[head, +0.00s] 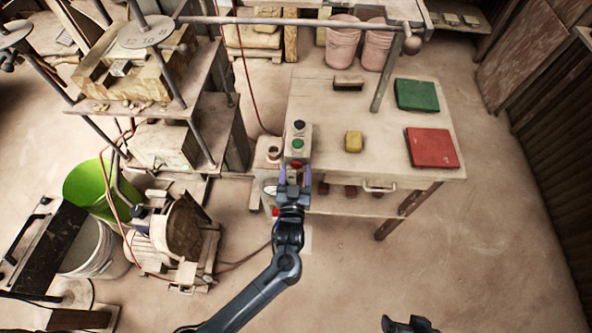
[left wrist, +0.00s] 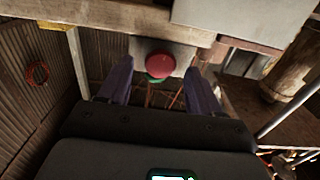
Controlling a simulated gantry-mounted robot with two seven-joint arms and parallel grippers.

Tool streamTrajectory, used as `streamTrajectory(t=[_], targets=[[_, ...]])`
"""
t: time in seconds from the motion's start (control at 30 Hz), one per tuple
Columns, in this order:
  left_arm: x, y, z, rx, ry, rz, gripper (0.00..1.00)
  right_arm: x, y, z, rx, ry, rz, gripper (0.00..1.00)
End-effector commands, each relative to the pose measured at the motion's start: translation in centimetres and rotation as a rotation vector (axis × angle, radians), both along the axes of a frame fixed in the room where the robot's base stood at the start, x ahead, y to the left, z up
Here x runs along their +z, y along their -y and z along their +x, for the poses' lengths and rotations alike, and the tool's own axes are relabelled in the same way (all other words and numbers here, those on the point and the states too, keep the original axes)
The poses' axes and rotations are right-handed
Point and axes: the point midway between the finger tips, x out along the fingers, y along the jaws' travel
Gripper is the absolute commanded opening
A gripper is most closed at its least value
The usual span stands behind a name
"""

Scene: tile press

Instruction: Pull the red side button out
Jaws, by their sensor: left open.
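The control box (head: 298,130) stands at the left edge of the workbench, with a black button (head: 299,125) and a green button (head: 297,143) on it. The red side button (left wrist: 160,65) is a round red knob in the left wrist view, with a green part just behind it. My left gripper (head: 295,174) is open at the near side of the box. Its two purple fingers stand on either side of the red button, with gaps showing in the left wrist view. My right gripper (head: 405,325) is only partly in view at the bottom edge; its jaws are unclear.
The workbench (head: 320,100) holds a yellow sponge-like block (head: 353,141), a brown block (head: 348,82), a green tile (head: 416,95) and a red tile (head: 432,147). The press (head: 140,75) and a green bucket (head: 95,185) stand left. Floor at the right is clear.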

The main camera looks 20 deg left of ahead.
Motion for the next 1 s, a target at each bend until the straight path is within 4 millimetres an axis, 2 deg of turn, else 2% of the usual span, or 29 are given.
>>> streamTrajectory(t=[0.13,0.43,0.83,0.87,1.0], targets=[[0.00,-0.19,0.69,-0.001,0.000,0.000,0.64,-0.11,-0.01,-0.01,0.000,-0.001,0.000,0.82],[0.00,-0.23,0.79,-0.001,0.000,-0.001,0.64,-0.13,0.00,-0.01,0.000,-0.001,0.000,0.82],[0.01,-0.22,0.77,0.000,0.000,-0.001,0.03,-0.14,0.00,-0.01,0.000,-0.001,0.000,0.82],[0.01,-0.22,0.77,0.000,0.000,-0.001,0.00,-0.14,0.00,-0.01,0.000,-0.001,0.000,0.82],[0.02,-0.21,0.75,0.000,0.000,-0.001,0.00,-0.11,-0.01,-0.01,0.000,-0.001,0.000,0.82]])
